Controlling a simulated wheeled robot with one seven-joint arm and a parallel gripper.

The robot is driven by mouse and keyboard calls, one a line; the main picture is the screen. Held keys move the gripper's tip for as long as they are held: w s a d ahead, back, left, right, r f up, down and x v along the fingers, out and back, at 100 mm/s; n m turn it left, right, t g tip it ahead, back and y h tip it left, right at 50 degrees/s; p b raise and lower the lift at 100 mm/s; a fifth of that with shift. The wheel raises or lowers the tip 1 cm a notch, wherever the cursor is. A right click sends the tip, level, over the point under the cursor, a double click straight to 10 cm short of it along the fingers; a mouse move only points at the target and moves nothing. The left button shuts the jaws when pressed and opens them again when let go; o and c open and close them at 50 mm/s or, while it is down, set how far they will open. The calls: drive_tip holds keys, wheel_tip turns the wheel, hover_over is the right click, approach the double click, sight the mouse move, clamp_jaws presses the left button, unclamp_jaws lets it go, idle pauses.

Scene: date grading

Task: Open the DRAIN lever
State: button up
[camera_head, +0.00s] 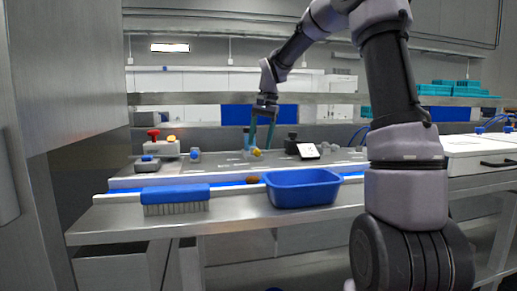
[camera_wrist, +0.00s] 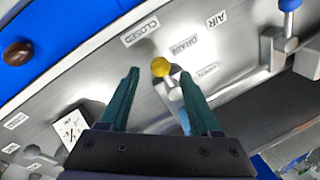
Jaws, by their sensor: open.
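The DRAIN lever has a round yellow knob (camera_wrist: 161,67) on a short grey stem in the wrist view. It stands beside the DRAIN label (camera_wrist: 184,46), with the CLOSED label (camera_wrist: 140,32) on one side and a second, upside-down label (camera_wrist: 206,72) on the other. The knob also shows in the head view (camera_head: 257,153), low on the panel. My gripper (camera_wrist: 159,73) is open, its two green fingers on either side of the knob as seen from the wrist. I cannot tell whether either finger touches it. In the head view my gripper (camera_head: 262,132) points down above the panel.
A blue-knobbed lever (camera_wrist: 289,6) stands near the AIR label. A white card (camera_head: 308,151) on a dark stand is right of the knob. A blue bin (camera_head: 303,190), a blue brush (camera_head: 176,195) and a brown date (camera_head: 253,180) lie in front. A red button (camera_head: 153,134) is left.

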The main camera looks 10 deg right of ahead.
sight(256, 155)
drive_tip(key=shift+w+a+f, duration=0.1)
drive_tip(key=shift+a+f, duration=0.05)
drive_tip(key=shift+f, duration=0.6)
drive_tip(key=shift+a+f, duration=0.15)
drive_tip(key=shift+f, duration=0.55)
clamp_jaws()
